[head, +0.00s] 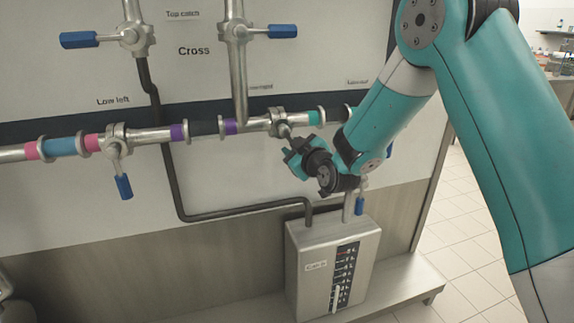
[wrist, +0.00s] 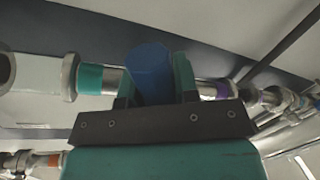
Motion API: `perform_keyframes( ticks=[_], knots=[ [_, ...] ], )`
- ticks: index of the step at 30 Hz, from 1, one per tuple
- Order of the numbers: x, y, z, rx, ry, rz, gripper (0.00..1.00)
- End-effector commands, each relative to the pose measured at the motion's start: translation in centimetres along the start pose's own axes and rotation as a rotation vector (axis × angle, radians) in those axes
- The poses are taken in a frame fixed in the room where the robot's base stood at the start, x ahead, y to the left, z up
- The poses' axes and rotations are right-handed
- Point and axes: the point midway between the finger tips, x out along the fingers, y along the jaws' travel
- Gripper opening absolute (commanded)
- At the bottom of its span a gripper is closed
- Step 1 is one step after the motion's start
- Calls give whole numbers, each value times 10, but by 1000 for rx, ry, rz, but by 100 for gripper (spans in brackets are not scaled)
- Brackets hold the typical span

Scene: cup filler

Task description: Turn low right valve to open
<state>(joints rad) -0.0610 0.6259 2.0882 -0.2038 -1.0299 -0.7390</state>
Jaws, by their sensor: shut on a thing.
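The low right valve (head: 278,122) sits on the horizontal pipe, below a small, hard-to-read label. Its handle is hidden behind my gripper in the head view. My gripper (head: 294,148) is at this valve, just below the pipe. In the wrist view, the blue handle (wrist: 150,70) stands between the two teal fingers of my gripper (wrist: 153,88), which is shut on it. The pipe runs behind the handle there. I cannot tell the handle's exact angle.
The low left valve (head: 116,140) has its blue handle hanging down. Two upper valves have sideways blue handles (head: 79,40) (head: 282,31). A metal box (head: 308,270) with a level scale stands below on a ledge. A dark bent tube (head: 230,212) runs to it. Open tiled floor lies right.

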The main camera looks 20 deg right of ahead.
Motion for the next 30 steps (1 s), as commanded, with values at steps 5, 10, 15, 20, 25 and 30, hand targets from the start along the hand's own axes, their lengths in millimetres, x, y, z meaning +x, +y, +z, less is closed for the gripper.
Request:
perform_keyframes(
  ticks=[5,10,15,20,25,30],
  knots=[
    [-2,9,1,-139,-27,3,0],
    [-3,16,0,-241,-47,2,0],
    [-4,21,-2,-311,-62,2,0],
    [-4,23,-3,-345,-69,0,0],
    [-5,24,-3,-358,-71,0,0],
    [-5,24,-4,-359,-71,0,0]
  ],
)
